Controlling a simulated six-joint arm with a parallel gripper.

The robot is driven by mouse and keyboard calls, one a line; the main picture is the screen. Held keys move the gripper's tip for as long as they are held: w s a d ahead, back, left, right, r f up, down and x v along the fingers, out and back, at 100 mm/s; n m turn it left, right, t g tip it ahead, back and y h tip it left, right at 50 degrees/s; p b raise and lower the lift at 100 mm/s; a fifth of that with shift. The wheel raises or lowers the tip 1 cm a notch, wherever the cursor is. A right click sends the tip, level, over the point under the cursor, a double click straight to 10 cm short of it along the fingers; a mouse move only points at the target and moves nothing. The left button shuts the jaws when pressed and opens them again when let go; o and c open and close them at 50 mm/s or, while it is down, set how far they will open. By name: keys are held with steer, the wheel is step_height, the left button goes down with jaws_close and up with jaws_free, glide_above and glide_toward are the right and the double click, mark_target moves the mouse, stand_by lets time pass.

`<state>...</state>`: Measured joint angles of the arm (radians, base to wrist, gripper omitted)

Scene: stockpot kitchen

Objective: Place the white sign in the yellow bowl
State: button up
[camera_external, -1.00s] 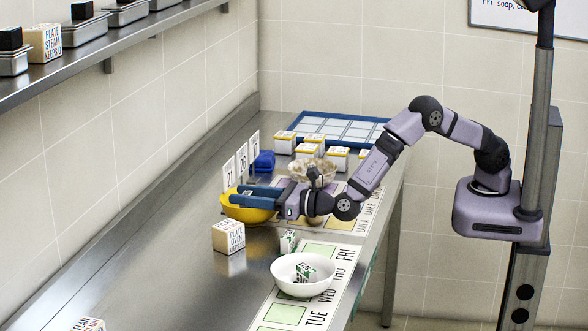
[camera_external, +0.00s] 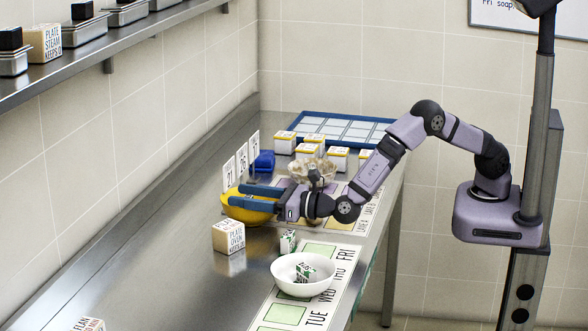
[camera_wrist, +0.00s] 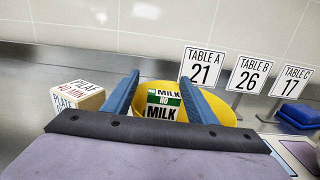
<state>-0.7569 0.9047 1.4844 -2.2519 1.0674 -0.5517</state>
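Three white table signs stand in a row at the back: Table A 21 (camera_wrist: 202,66), Table B 26 (camera_wrist: 248,74) and Table C 17 (camera_wrist: 291,81). They are upright in the external view (camera_external: 242,160), behind the yellow bowl (camera_external: 248,213). The bowl also shows in the wrist view (camera_wrist: 222,106). My gripper (camera_wrist: 160,78) has its two blue fingers apart at the bowl, also seen in the external view (camera_external: 243,197). A white and green milk-labelled item (camera_wrist: 163,105) shows between the fingers, with gaps on both sides. Its lower part is hidden.
A cardboard-coloured box (camera_external: 229,237) stands in front of the bowl. A white bowl (camera_external: 303,284) holds a small carton (camera_external: 305,272), with another carton (camera_external: 288,242) behind it.

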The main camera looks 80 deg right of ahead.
steer(key=shift+s+d+f+g, duration=0.15)
steer(key=shift+d+f, duration=0.1)
steer(key=shift+f, duration=0.3)
steer(key=shift+w+d+f+g, duration=0.1)
steer(key=shift+d+f+g, duration=0.1)
steer(key=shift+f, duration=0.3)
steer(key=shift+r, duration=0.1)
steer(key=shift+r+p, duration=0.55)
steer(key=shift+p, duration=0.35)
steer(key=s+b, duration=0.1)
steer(key=s, duration=0.4)
steer(key=s+b, duration=0.1)
steer(key=s, duration=0.5)
steer(key=shift+s+a+f, duration=0.15)
steer(key=shift+s+r, duration=0.2)
steer(key=shift+s, duration=0.05)
steer(key=shift+r, duration=0.15)
